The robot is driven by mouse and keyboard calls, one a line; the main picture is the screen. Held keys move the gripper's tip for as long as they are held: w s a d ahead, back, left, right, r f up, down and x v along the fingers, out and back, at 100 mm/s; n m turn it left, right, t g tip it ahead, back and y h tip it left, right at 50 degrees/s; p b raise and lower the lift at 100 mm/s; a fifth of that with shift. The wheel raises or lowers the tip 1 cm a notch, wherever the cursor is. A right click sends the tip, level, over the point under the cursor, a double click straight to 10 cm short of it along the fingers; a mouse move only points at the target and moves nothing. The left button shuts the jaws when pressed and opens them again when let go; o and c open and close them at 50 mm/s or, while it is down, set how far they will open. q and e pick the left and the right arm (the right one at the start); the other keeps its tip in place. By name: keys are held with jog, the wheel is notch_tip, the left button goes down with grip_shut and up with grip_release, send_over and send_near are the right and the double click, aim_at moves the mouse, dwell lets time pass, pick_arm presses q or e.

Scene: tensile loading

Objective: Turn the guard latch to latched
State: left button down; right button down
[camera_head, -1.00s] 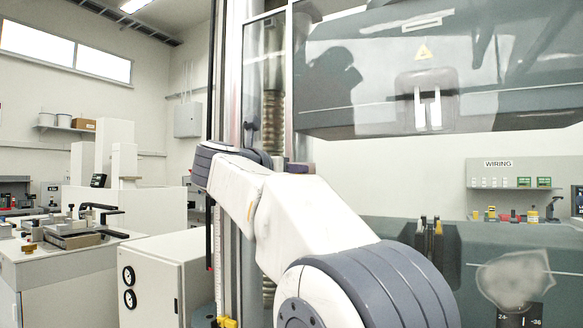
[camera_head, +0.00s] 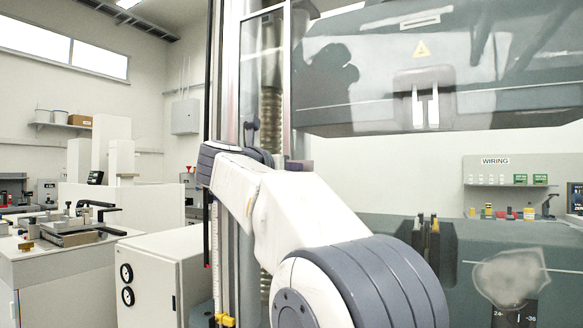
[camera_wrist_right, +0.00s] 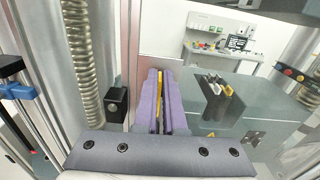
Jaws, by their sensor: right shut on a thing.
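My right gripper shows best in the right wrist view (camera_wrist_right: 160,75), where its two purple fingers lie close together, closed on a thin yellow strip (camera_wrist_right: 160,88). The strip may be part of the guard latch; its shape is mostly hidden between the fingers. In the head view only a small purple part of this gripper (camera_head: 300,165) shows beside the machine's column, behind my white arm. The clear guard panel in its metal frame (camera_head: 290,80) stands just above it. Whether the latch is turned cannot be read. My left gripper is not in view.
A small black box (camera_wrist_right: 117,103) sits left of the fingers, near a ribbed column (camera_wrist_right: 84,70). Dark grips with yellow edges (camera_head: 427,238) stand on the machine base. A dark crosshead (camera_head: 440,75) hangs above. A white cabinet (camera_head: 150,280) stands at left.

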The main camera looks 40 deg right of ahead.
jog(key=shift+w+a+f+n+p, duration=0.15)
jog(key=shift+w+f+n+p, duration=0.3)
jog(key=shift+n+p, duration=1.8)
jog(key=shift+w+a+f+n+p, duration=0.3)
jog(key=shift+n+p, duration=0.55)
jog(key=shift+n, duration=2.75)
jog(key=shift+w+a+f+n+p, duration=0.1)
jog(key=shift+w+f+n+p, duration=0.45)
jog(key=shift+n+p, duration=1.7)
jog(key=shift+f+n+b, duration=0.1)
jog(key=shift+n+b, duration=0.6)
jog(key=c, duration=1)
grip_release()
jog(key=shift+d, duration=0.1)
